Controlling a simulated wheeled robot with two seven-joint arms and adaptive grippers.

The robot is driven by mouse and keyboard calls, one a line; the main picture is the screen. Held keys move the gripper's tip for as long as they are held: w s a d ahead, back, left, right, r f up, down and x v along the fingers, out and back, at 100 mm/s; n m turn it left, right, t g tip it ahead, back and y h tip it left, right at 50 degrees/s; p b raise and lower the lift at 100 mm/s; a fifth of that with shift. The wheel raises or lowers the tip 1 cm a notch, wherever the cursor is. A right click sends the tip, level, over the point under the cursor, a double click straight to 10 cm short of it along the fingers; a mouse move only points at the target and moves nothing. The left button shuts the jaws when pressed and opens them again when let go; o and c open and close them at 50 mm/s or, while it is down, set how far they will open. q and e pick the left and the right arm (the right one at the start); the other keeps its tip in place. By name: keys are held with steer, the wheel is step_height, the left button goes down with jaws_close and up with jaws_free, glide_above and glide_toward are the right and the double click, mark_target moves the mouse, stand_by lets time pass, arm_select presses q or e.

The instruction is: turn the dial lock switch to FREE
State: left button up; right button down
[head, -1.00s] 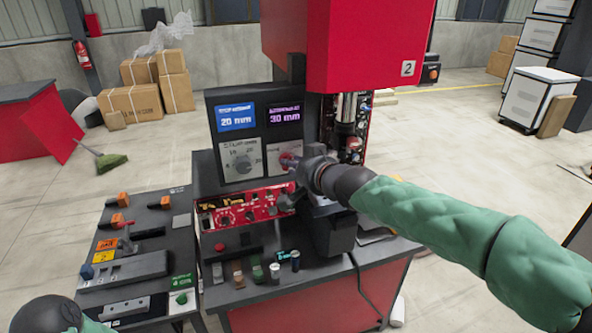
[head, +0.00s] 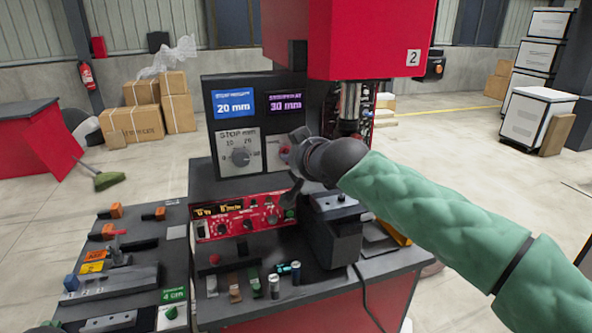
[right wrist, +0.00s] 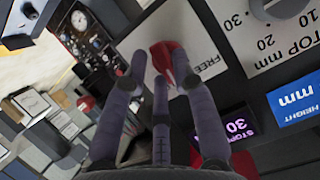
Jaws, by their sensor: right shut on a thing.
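The dial lock switch (right wrist: 165,58) is a red knob on a pale plate. The word FREE (right wrist: 204,62) is printed beside it in the right wrist view. My right gripper (right wrist: 163,78) has its grey fingers around the knob and is shut on it. I cannot tell exactly which mark the knob points at.
The STOP mm dial (head: 240,157) is just left of the switch, below the blue 20 mm screen (head: 234,105) and purple 30 mm screen (head: 285,103). A red control panel (head: 240,214) lies below. A red machine head (head: 370,45) overhangs at right.

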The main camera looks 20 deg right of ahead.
steer(key=shift+a+f+n+t+h+b, duration=0.1)
steer(key=shift+a+f+n+h+b, duration=0.1)
steer(key=shift+n+h+b, duration=0.75)
steer(key=shift+a+f+n+t+h+b, duration=0.1)
steer(key=shift+a+f+n+h+b, duration=0.15)
steer(key=shift+n+h+b, duration=0.7)
steer(key=shift+a+f+n+t+h+b, duration=0.15)
steer(key=shift+n+h+b, duration=0.35)
steer(key=shift+n+b, duration=0.9)
steer(key=shift+n, duration=0.4)
steer(key=c, duration=1.1)
jaws_free()
steer(key=shift+r, duration=0.1)
steer(key=shift+d+r, duration=0.1)
steer(key=shift+d, duration=0.05)
steer(key=shift+r, duration=0.2)
